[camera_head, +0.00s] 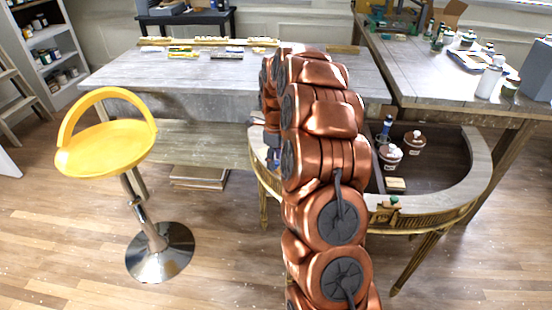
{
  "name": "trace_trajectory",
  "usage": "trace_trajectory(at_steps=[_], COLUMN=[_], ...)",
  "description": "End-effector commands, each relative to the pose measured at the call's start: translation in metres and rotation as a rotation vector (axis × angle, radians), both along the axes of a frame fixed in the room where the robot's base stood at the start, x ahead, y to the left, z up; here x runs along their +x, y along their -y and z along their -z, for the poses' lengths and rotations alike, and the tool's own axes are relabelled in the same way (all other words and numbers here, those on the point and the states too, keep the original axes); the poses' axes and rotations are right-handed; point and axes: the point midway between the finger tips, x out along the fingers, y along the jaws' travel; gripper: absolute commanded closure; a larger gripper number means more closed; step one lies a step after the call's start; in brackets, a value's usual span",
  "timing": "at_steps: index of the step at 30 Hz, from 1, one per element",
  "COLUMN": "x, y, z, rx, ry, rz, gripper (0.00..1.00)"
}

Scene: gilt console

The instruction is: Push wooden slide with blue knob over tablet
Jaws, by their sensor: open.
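The gilt console (478,165) is a half-round table with a pale rim and a dark recessed top, partly hidden by my copper arm. My gripper (272,158) is low over the console's left part; only a small grey and dark bit shows at the left edge of my arm, and its fingertips are not clear. It is open. A small blue patch shows there too, but I cannot tell whether it is the slide's blue knob. I cannot make out the wooden slide or the tablet; my arm may cover them.
On the console are a blue upright item (386,128), two brown-and-white jars (390,152) (414,144) and a tan block (396,184). A green knob (395,200) is at its front edge. A yellow stool (110,145) stands left. Grey workbenches (200,75) (420,75) stand behind.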

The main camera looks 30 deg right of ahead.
Motion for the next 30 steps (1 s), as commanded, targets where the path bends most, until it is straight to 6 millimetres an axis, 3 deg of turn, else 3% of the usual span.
trace_trajectory(at_steps=[2,15,30], x=[0.0,-0.0001,-0.0012], y=[-0.0001,0.0,-0.0025], z=[0.0001,0.0001,0.001], rx=[0.0,0.001,0.001], ry=[0.0,0.0,0.0], rz=[0.0,0.0,-0.005], gripper=[0.53,0.99,1.0])
